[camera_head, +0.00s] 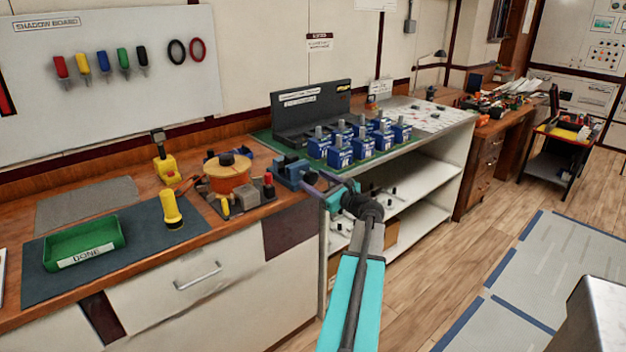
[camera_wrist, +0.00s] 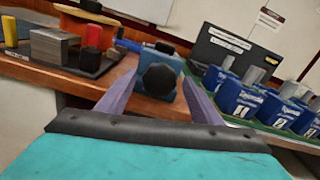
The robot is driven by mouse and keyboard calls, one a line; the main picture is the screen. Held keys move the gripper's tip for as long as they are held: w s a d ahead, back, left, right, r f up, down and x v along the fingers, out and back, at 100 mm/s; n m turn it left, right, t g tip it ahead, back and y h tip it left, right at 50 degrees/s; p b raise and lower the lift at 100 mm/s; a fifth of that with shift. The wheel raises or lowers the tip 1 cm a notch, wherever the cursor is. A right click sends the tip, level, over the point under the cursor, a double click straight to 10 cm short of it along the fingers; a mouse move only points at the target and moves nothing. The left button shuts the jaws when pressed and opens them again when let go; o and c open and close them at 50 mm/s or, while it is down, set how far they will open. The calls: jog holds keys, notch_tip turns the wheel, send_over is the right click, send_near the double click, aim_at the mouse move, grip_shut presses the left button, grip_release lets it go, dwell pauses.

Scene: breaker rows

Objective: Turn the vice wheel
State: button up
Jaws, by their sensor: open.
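The blue vice (camera_head: 290,170) sits at the right end of the wooden bench. In the wrist view the vice (camera_wrist: 172,60) is straight ahead, with its dark, knob-like wheel (camera_wrist: 160,81) facing me. My gripper (camera_head: 318,183) is at the vice's right side in the head view. In the wrist view my gripper (camera_wrist: 161,76) is open, its two purple fingers on either side of the wheel. A gap shows between each finger and the wheel. I cannot tell how far the fingertips reach past it. In the head view my arm and gripper hide the wheel.
Blue breaker blocks (camera_head: 341,152) stand in rows on the green mat just right of the vice. An orange spool (camera_head: 228,173) and a small tool block (camera_wrist: 57,48) are to its left.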

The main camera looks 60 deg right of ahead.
jog(key=shift+x, duration=0.85)
jog(key=c, duration=1.1)
jog(key=shift+o, duration=0.2)
